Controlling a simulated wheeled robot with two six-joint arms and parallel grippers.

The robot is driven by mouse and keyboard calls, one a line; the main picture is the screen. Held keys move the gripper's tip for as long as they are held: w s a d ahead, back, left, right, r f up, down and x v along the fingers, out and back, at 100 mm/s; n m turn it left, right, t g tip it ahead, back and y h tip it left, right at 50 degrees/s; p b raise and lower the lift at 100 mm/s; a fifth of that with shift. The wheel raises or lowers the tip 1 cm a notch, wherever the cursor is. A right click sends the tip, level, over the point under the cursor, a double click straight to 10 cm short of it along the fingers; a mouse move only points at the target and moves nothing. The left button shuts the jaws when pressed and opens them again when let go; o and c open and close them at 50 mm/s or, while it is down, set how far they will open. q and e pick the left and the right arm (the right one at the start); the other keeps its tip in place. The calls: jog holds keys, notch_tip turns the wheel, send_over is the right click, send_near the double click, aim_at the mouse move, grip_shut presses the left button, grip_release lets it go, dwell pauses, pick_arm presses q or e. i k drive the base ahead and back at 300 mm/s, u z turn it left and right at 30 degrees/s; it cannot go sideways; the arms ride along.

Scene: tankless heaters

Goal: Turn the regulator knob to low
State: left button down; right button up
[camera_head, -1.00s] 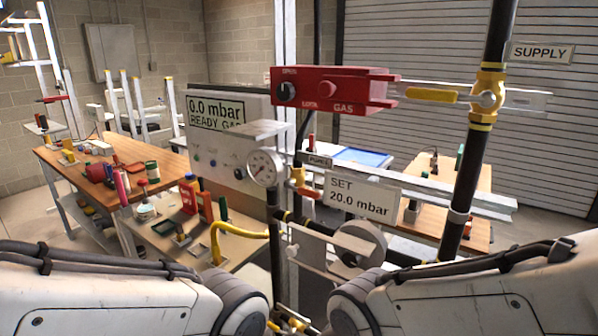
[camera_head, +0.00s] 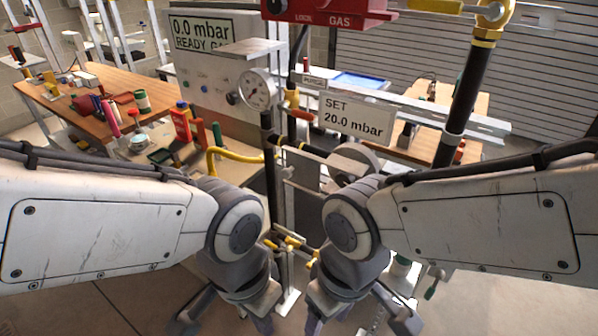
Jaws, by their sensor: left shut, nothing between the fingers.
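The regulator (camera_head: 355,158) is a round grey metal body on the pipework in the middle of the camera_head view, below the "SET 20.0 mbar" sign (camera_head: 355,118). A dark knob on its front is partly hidden by my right arm, and its setting cannot be read. A round gauge (camera_head: 258,90) stands left of it. My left gripper (camera_head: 262,322) is low at the bottom edge, shut and empty, below the regulator and apart from it. My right gripper (camera_head: 314,322) is beside it, partly cut off by the frame, and its jaws are unclear.
A grey panel (camera_head: 180,95) reads "0.0 mbar READY GAS". A red gas box (camera_head: 330,12) is at the top. The black supply pipe (camera_head: 465,105) and a metal rail (camera_head: 420,105) flank the regulator. A yellow hose (camera_head: 235,157) curves at left. Cluttered benches stand behind.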

aim_at(342, 179)
jog(key=z, duration=1.55)
jog(key=k, duration=0.7)
jog(key=u, duration=1.55)
